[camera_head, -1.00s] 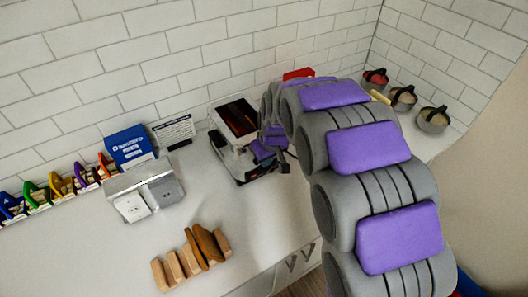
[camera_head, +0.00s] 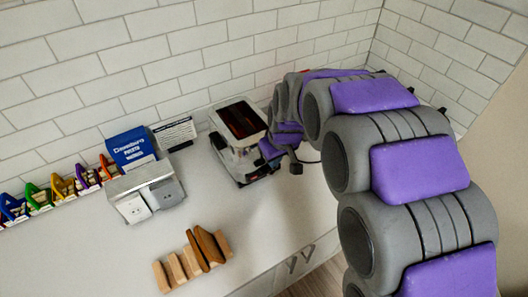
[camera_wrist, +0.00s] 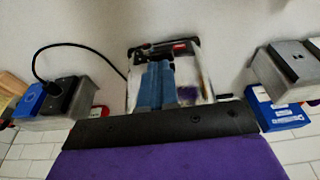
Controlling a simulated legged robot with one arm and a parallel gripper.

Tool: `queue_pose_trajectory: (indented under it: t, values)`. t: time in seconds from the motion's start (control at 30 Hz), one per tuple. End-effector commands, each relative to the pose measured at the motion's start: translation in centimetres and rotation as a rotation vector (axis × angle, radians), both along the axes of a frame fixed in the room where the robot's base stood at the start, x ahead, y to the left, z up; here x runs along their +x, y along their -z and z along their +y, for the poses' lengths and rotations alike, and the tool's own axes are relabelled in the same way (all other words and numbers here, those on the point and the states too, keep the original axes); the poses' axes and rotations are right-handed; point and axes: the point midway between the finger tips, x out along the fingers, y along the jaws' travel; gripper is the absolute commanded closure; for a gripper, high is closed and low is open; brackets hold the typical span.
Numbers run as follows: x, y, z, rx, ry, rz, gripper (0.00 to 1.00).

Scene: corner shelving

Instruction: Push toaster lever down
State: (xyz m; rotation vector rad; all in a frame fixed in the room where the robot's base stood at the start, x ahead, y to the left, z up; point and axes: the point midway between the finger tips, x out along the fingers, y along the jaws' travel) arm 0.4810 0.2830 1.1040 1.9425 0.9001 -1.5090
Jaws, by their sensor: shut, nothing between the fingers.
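The toaster (camera_head: 238,118) stands on the counter against the tiled wall, with dark slots on top and a silver body. Its silver end also shows in the wrist view (camera_wrist: 196,72), with a dark edge and a small red mark. My gripper (camera_wrist: 157,66) shows there as two blue fingers side by side, shut and empty, in front of the toaster's end. In the head view my arm's purple and grey end is at the toaster's right side. I cannot tell whether the fingers touch the toaster. The lever is not clearly visible.
A silver outlet box (camera_head: 146,192) and a blue box (camera_head: 131,147) stand left of the toaster. A wooden rack (camera_head: 192,262) is near the front edge. Colourful holders (camera_head: 62,187) line the wall at left. A black cable (camera_wrist: 82,50) curves in the wrist view. Counter in front of the toaster is clear.

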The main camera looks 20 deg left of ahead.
Motion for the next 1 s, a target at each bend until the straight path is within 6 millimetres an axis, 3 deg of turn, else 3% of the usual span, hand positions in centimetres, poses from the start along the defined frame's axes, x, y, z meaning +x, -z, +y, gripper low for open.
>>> queue_pose_trajectory:
  t: [0.2, 0.5, 0.7, 1.0]
  values:
    - [-0.7, -5.2, -1.1, 0.003, 0.0, -0.005, 1.0]
    - [-1.6, -10.7, -2.1, 0.001, 0.0, 0.001, 1.0]
    - [-1.9, -12.5, -2.4, -0.001, 0.0, 0.002, 1.0]
    - [-2.0, -12.7, -2.5, -0.002, 0.0, 0.004, 1.0]
